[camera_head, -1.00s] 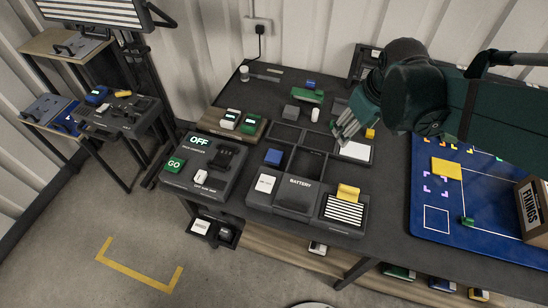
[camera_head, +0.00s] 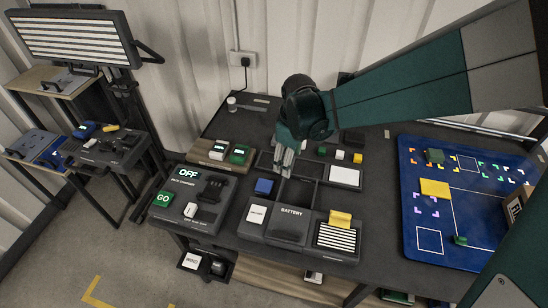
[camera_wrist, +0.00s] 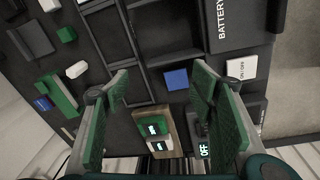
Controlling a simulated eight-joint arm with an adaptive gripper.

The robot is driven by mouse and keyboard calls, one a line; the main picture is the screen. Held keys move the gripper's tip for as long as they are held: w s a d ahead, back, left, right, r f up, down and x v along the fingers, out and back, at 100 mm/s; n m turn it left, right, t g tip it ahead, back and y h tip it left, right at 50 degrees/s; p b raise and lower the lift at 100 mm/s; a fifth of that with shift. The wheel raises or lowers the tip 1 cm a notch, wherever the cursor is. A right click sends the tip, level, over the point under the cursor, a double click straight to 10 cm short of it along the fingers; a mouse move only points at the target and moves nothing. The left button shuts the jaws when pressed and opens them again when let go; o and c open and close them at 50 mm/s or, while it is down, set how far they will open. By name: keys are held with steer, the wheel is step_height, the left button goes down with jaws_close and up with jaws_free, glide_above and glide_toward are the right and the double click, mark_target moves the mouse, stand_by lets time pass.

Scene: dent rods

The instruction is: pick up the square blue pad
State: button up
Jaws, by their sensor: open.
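The square blue pad (camera_head: 264,186) lies in a tray compartment, left of centre on the dark table. In the wrist view the blue pad (camera_wrist: 176,79) lies between the two green fingers, nearer the right finger. My gripper (camera_head: 285,164) is open and empty, pointing down above the tray, a little behind and right of the pad in the head view. In the wrist view my gripper (camera_wrist: 162,82) has its fingers spread wide, and neither touches the pad.
The battery box (camera_head: 289,222) and the OFF/GO control box (camera_head: 196,198) stand near the pad. Two blocks sit on a wooden board (camera_head: 209,144). A blue mat (camera_head: 455,205) with a yellow pad (camera_head: 434,188) lies to the right.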

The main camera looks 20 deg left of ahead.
mark_target(264, 185)
steer(key=a+f+n, duration=0.1)
steer(key=a+f, duration=0.2)
steer(key=a+f+n, duration=0.1)
steer(key=a+f, duration=0.2)
steer(key=s+a+f+n+g, duration=0.1)
steer(key=a+f, duration=0.2)
steer(key=shift+a+f+h, duration=0.1)
steer(key=shift+a+h, duration=0.1)
steer(key=shift+h, duration=0.1)
steer(key=shift+f, duration=1.25)
steer(key=shift+f, duration=0.1)
steer(key=shift+w+f, duration=0.15)
steer(key=shift+f, duration=2.35)
steer(key=c, duration=1)
